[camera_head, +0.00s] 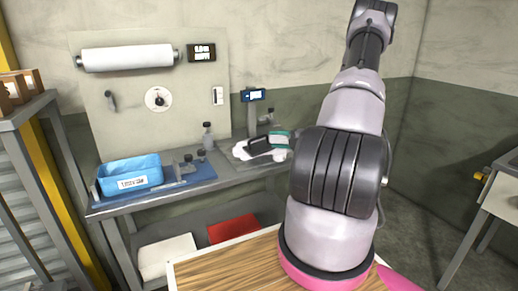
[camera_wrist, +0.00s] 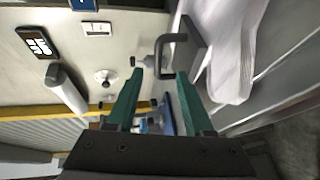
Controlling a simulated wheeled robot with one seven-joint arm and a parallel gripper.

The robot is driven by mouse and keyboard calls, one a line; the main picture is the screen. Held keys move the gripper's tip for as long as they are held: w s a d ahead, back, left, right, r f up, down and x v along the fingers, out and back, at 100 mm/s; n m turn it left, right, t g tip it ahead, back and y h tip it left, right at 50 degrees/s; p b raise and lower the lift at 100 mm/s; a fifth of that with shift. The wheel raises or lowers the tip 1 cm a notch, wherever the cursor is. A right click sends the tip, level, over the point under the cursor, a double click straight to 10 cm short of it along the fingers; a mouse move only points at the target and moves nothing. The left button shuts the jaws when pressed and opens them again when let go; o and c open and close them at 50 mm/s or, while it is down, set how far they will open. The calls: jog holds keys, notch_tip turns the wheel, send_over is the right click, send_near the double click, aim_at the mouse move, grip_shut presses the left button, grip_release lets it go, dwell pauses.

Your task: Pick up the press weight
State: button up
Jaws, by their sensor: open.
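The press weight, a dark block, lies on a white glove (camera_head: 241,152) on the bench in the head view. In the wrist view the press weight (camera_wrist: 191,45) shows a dark bracket-shaped handle, and the white glove (camera_wrist: 232,55) lies against it. My gripper (camera_wrist: 160,73) has two teal fingers, spread apart with nothing held. The handle's lower end appears between the fingertips in the picture; I cannot tell whether it is within their reach. In the head view teal parts of my gripper show just right of the weight, and my arm hides part of that area.
A blue bin (camera_head: 130,174) and small dark items on a blue mat (camera_head: 199,172) stand left on the bench. A bottle (camera_head: 208,136) and a small display (camera_head: 253,95) stand behind. A white roll (camera_head: 127,57) hangs on the wall panel. A wooden surface (camera_head: 230,266) is in front.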

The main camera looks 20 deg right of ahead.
aim_at(260, 138)
jog(key=x, duration=0.9)
jog(key=shift+a+r, duration=0.1)
grip_shut()
dwell(1.2)
